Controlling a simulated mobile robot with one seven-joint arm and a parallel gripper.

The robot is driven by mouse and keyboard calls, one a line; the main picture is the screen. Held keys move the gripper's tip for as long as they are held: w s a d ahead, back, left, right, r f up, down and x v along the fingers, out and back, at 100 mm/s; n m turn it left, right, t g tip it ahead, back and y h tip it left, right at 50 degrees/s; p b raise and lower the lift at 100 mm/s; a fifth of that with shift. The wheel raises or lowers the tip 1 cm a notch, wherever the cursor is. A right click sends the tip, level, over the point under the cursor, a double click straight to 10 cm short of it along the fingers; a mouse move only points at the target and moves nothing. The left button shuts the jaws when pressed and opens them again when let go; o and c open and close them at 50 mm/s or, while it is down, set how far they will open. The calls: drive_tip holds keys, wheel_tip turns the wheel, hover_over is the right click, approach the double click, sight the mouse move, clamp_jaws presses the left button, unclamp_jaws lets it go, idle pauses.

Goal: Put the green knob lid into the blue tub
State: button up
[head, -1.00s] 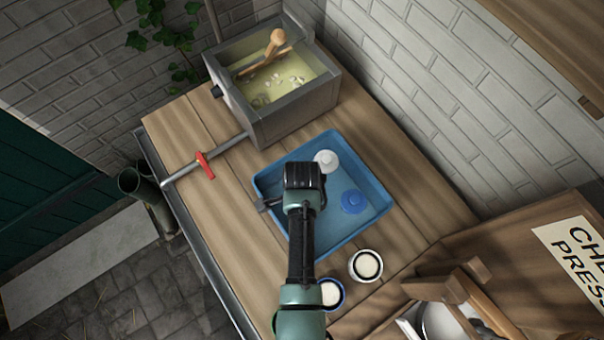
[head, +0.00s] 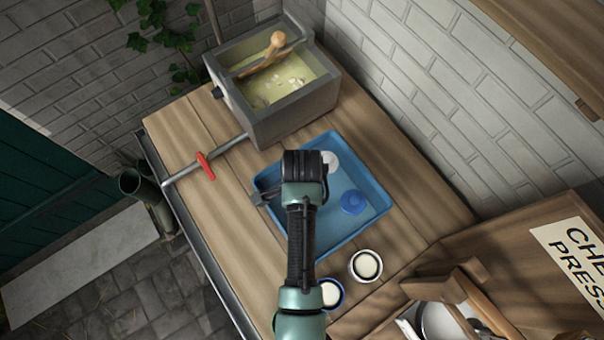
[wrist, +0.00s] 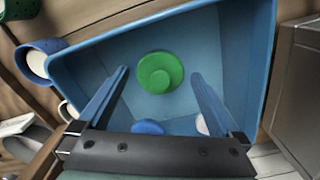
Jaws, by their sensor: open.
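The blue tub (head: 378,205) sits on the wooden bench; its walls also surround the wrist view (wrist: 245,60). The green knob lid (wrist: 158,72) lies inside the tub, on its floor as far as I can tell, knob facing the camera. In the head view my arm hides it. My gripper (wrist: 161,76) is open over the tub, its fingers apart on either side of the lid with a gap to each. In the head view a finger (head: 262,197) shows near the tub's left wall.
A blue lid (head: 353,202) and a white lid (head: 330,161) also lie in the tub. A white cup (head: 366,265) and a blue cup (head: 331,293) stand in front. A grey churn trough (head: 290,118) stands behind, with a red-handled pipe (head: 205,166).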

wheel_tip(320, 180, up, 8)
drive_tip(key=shift+f, duration=0.15)
drive_tip(key=w+r+n+t, duration=0.4)
drive_tip(key=w+r+t, duration=0.4)
drive_tip(key=r, duration=0.7)
drive_tip(key=w+r+n+t, duration=0.3)
drive_tip(key=w+r+t, duration=0.2)
drive_tip(key=w+r, duration=0.8)
drive_tip(key=s+r+n+t, duration=0.2)
drive_tip(key=r+t, duration=0.1)
drive_tip(key=r, duration=0.6)
drive_tip(key=s+r+n+t, duration=0.2)
drive_tip(key=r+t, duration=0.1)
drive_tip(key=r, duration=0.7)
drive_tip(key=s+r+n+t, duration=0.2)
drive_tip(key=s+r+t, duration=0.2)
drive_tip(key=r, duration=0.6)
drive_tip(key=s+r+n+t, duration=0.2)
drive_tip(key=s+r+t, duration=0.2)
drive_tip(key=s+r, duration=0.4)
drive_tip(key=shift+s+d+r, duration=0.35)
drive_tip(key=shift+d+r, duration=0.1)
drive_tip(key=shift+r, duration=0.45)
